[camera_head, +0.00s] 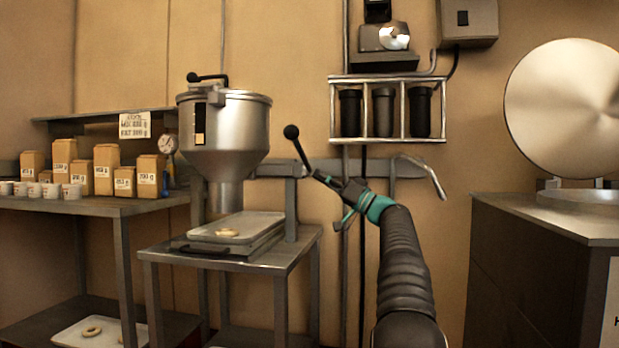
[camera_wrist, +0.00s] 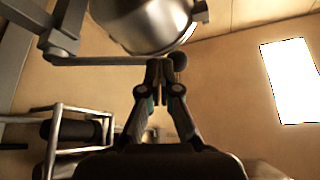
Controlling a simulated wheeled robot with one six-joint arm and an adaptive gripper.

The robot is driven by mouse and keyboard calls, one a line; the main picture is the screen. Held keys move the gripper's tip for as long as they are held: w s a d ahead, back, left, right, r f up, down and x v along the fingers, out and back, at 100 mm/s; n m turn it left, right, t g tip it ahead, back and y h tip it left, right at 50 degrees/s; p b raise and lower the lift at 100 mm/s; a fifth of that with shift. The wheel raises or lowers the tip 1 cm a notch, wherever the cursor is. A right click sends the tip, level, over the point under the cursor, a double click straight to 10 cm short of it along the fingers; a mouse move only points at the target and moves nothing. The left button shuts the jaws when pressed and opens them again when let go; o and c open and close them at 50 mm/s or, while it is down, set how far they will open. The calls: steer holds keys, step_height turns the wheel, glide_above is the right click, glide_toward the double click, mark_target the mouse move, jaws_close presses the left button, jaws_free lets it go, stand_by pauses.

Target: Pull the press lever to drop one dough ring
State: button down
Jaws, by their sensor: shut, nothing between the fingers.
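The press is a steel hopper (camera_head: 228,135) with a spout above a tray (camera_head: 262,222). One pale dough ring (camera_head: 228,232) lies on that tray. The press lever (camera_head: 301,151) slants up and left to a black ball knob (camera_head: 291,131), right of the hopper. My gripper (camera_head: 321,177) is near the lever's lower end in the head view. In the wrist view its shut, empty fingertips (camera_wrist: 159,64) overlap the line of the lever rod (camera_wrist: 105,61), just left of the ball knob (camera_wrist: 180,62). I cannot tell whether they touch the rod.
A stand (camera_head: 230,255) carries the tray. A table (camera_head: 90,205) with boxes and cups is at left; a lower tray (camera_head: 70,337) there holds another ring. A wall rack (camera_head: 388,140) hangs behind my arm. A dark cabinet (camera_head: 540,270) stands at right.

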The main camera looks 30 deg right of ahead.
steer(key=shift+b+v, duration=0.35)
steer(key=shift+v, duration=1.7)
